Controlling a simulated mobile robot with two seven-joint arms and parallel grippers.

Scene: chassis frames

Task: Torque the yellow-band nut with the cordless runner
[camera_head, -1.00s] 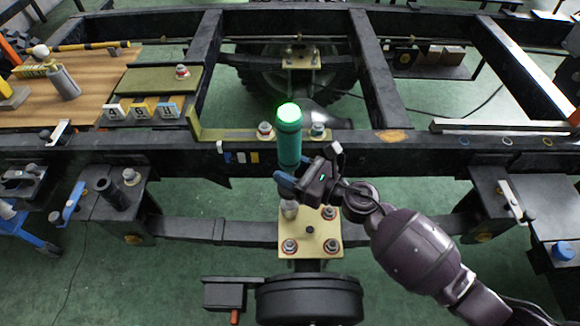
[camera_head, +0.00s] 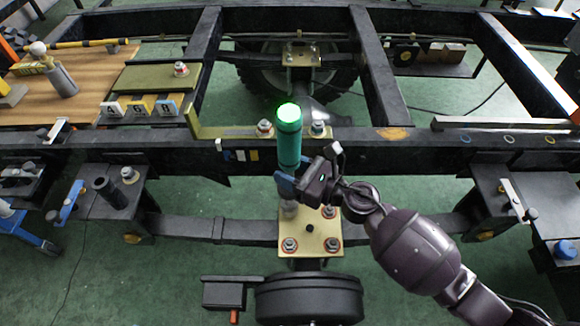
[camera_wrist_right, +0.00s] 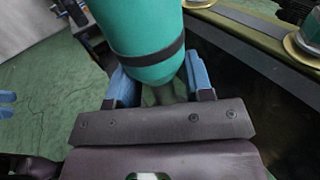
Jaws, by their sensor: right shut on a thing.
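The cordless runner (camera_head: 289,140) is a teal upright cylinder with a green-lit top. My right gripper (camera_head: 288,182) is shut on its lower part. In the right wrist view, the runner's teal body with a dark band (camera_wrist_right: 145,55) stands between my blue fingers (camera_wrist_right: 160,88). The runner's lower end is over the back left corner of a cream plate (camera_head: 310,218), above a nut (camera_head: 290,208); I cannot tell whether they touch. I cannot make out a yellow band. My left gripper is out of view.
The black chassis rail (camera_head: 400,145) runs across just behind the runner. An olive bracket (camera_head: 225,133) with nuts stands on it. A black round drum (camera_head: 310,300) is below the plate.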

